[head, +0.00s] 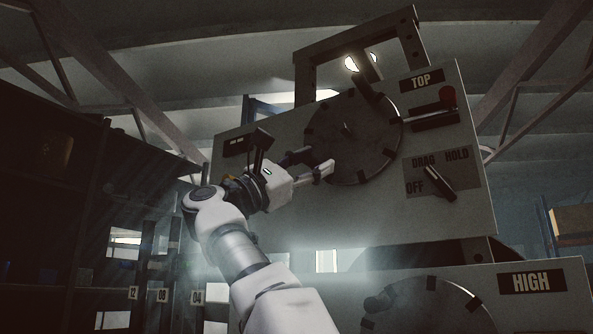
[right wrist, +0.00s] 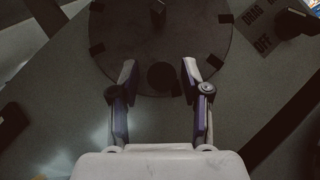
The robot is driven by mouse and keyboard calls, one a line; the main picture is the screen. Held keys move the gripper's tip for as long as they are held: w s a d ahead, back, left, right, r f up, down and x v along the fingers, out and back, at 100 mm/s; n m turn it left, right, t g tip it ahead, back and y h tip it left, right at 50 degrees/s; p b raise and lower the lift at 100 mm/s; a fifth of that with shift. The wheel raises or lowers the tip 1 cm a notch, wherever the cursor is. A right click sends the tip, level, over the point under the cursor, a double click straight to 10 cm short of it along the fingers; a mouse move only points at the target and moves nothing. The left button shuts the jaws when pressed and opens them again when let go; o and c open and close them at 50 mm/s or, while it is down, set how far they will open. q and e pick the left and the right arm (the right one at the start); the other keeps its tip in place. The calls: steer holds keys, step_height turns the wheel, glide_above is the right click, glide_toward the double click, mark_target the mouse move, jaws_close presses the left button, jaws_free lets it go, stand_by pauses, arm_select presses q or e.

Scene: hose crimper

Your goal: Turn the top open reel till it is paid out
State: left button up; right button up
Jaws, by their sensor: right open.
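My right gripper (head: 321,160) is at the disc's lower left, fingers apart. In the right wrist view, the open fingers (right wrist: 159,78) point at the disc (right wrist: 205,45), with a dark round spot (right wrist: 160,77) between the tips. I cannot tell whether they touch anything. My left gripper is not in view.
A second reel (head: 430,310) beside a HIGH label (head: 532,281) is below. A metal frame (head: 415,35) rises above the panel. Dark shelving (head: 60,180) stands at left.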

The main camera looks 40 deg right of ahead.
steer(key=v, duration=1.2)
steer(key=shift+d+r, duration=0.1)
steer(key=shift+d, duration=0.05)
